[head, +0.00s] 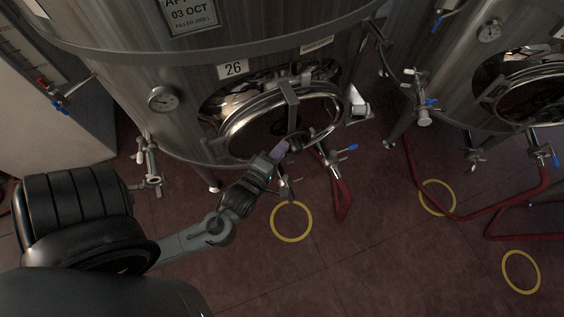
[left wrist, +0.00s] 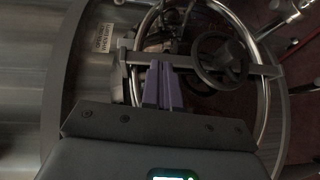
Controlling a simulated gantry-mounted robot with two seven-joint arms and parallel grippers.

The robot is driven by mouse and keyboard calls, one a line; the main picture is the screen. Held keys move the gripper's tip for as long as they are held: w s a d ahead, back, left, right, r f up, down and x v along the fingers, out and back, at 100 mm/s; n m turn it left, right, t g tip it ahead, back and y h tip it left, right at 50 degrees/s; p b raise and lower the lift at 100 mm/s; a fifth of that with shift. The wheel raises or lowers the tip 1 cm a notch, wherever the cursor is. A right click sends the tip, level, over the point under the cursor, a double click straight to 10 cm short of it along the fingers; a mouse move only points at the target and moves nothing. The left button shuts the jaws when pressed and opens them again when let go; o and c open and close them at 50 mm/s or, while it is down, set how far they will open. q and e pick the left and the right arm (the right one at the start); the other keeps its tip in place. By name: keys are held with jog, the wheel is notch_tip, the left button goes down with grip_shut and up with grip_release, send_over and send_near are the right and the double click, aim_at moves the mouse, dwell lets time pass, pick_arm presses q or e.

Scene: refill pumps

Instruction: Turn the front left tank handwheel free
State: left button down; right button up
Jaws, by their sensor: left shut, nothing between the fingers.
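The steel tank numbered 26 (head: 130,85) has a round manway door with a bright ring (head: 235,125) low on its front. In the left wrist view a dark handwheel (left wrist: 197,62) sits on a bar (left wrist: 262,70) across the door opening. In the head view the wheel is hard to make out behind my gripper. My left gripper (head: 281,147) is in front of the door. Its purple fingers (left wrist: 161,72) are shut and empty, left of the handwheel in the wrist view, near the bar; I cannot tell whether they touch it. My right gripper is not in view.
A second tank (head: 465,75) stands right. Yellow rings (head: 291,239) mark the open red floor.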

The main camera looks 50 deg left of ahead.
pick_arm(q)
jog(key=s+a+f+n+y+b, duration=0.1)
jog(key=s+a+f+y+b, duration=0.15)
jog(key=f+b, duration=1.1)
jog(key=s+a+f+n+y+b, duration=0.1)
jog(key=s+f+b, duration=0.3)
jog(key=f+b, duration=0.9)
jog(key=w+a+f, duration=0.1)
jog(key=w+a, duration=0.1)
jog(key=w, duration=0.4)
jog(key=w+a+f+p, duration=0.1)
jog(key=w+a+f, duration=0.1)
jog(key=w, duration=0.4)
jog(key=shift+w+a+f, duration=0.15)
jog(key=shift+w, duration=0.15)
jog(key=shift+h, duration=0.25)
